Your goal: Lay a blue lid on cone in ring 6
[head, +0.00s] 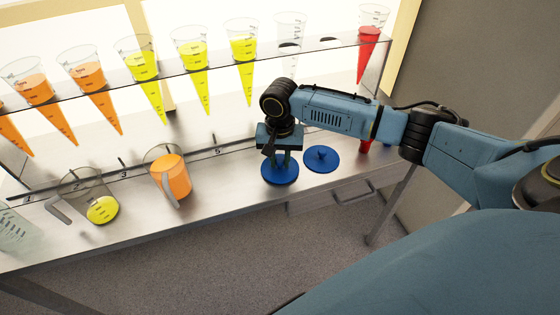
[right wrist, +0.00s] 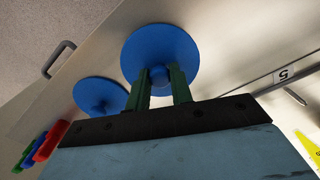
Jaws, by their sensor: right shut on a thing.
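My right gripper (head: 281,157) is shut on the knob of a blue lid (head: 279,171) at the front of the bench. The lid also shows in the right wrist view (right wrist: 160,45) with the fingers (right wrist: 161,85) on both sides of its knob. I cannot tell whether it touches the bench. A second blue lid (head: 321,160) lies just to the right. Cones stand in a raised shelf: orange (head: 84,75), yellow (head: 243,48), one seemingly empty (head: 290,27) and red (head: 368,45). My arm partly hides the shelf, and I cannot read which ring is number 6. My left gripper is out of view.
A jug of orange juice (head: 172,178) and a jug with a little yellow juice (head: 101,206) stand on the bench (head: 220,190) to the left. Red, blue and green items (right wrist: 42,149) show in the wrist view. A drawer handle (head: 355,193) is below.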

